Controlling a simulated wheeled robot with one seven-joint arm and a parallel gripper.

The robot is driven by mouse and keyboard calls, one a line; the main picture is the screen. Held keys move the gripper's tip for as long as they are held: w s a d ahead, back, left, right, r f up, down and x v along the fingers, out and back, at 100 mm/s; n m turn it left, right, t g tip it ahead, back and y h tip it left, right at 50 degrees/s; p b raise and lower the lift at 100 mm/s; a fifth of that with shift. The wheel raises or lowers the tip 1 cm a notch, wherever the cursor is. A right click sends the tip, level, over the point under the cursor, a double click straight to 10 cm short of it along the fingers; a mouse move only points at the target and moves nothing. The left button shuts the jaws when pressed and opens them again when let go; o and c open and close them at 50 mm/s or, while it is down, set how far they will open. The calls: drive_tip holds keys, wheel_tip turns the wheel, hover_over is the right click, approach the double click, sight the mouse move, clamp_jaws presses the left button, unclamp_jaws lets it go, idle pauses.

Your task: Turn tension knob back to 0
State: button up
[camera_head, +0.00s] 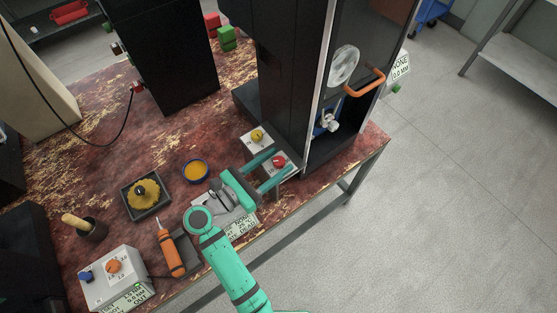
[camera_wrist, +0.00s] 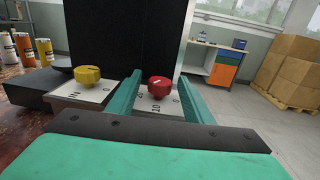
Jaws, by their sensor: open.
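A red knob (camera_head: 279,161) with a pale pointer line sits on a light plate at the table's right edge, beside the tall dark machine. In the wrist view the red knob (camera_wrist: 160,85) stands on a plate marked with figures that look like 0 and 10. My gripper (camera_head: 280,164) is open, its two teal fingers on either side of the red knob; the wrist view shows a gap at each side (camera_wrist: 160,92). A yellow knob (camera_head: 257,135) sits on a neighbouring plate, outside the left finger in the wrist view (camera_wrist: 88,76). No label naming either knob is readable.
The dark machine (camera_head: 283,70) with an orange handle (camera_head: 365,83) rises right behind the knobs. Open floor lies right.

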drive_tip(key=shift+w+d, duration=0.35)
drive_tip(key=shift+d, duration=0.15)
drive_tip(key=c, duration=1)
